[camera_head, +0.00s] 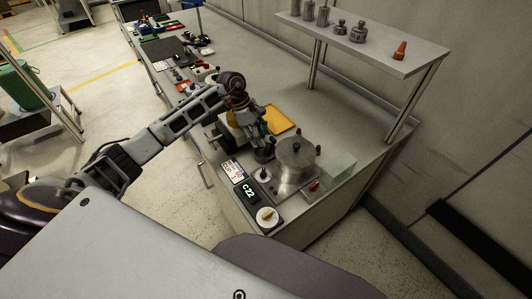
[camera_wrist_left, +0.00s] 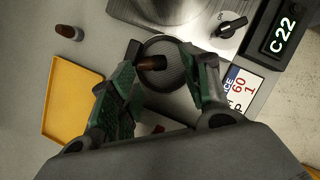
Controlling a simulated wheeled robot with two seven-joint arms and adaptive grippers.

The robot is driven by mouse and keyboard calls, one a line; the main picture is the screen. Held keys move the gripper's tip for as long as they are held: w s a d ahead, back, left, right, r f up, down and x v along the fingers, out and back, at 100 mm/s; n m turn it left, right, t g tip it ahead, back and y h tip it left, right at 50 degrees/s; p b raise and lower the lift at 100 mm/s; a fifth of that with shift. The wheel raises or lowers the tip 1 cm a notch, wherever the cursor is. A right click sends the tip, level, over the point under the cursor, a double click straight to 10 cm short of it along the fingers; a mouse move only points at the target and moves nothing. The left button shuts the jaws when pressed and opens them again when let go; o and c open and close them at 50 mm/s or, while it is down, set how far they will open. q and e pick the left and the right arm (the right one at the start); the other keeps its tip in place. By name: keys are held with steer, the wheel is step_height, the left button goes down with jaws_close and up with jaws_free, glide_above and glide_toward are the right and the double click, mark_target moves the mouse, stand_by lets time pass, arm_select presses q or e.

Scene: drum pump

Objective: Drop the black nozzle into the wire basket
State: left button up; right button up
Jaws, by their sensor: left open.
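My left gripper (camera_head: 264,140) is over the bench with its jaws apart. In the left wrist view its two fingers (camera_wrist_left: 165,72) stand apart on either side of the round wire basket (camera_wrist_left: 175,82), with nothing pinched between them. A short dark piece with a brownish end, which looks like the black nozzle (camera_wrist_left: 152,62), shows within the basket's outline; its exact depth is hard to tell. In the head view the basket (camera_head: 263,155) is a small dark round shape under the gripper, and the nozzle cannot be made out. My right gripper is not in view.
A steel cylinder (camera_head: 296,165) stands right beside the basket. A yellow tray (camera_head: 284,121) lies behind. A C22 label block (camera_head: 247,190) and a dial (camera_head: 267,217) sit at the near edge. A raised shelf (camera_head: 370,45) holds metal weights. A small brown-tipped peg (camera_wrist_left: 68,31) stands near the tray.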

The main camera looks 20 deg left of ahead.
arm_select(q)
steer(key=shift+a+r, duration=0.1)
steer(key=shift+r, duration=0.05)
steer(key=v, duration=1.1)
steer(key=shift+r, duration=0.35)
steer(key=shift+a, duration=0.1)
steer(key=shift+a, duration=0.1)
stand_by(0.6)
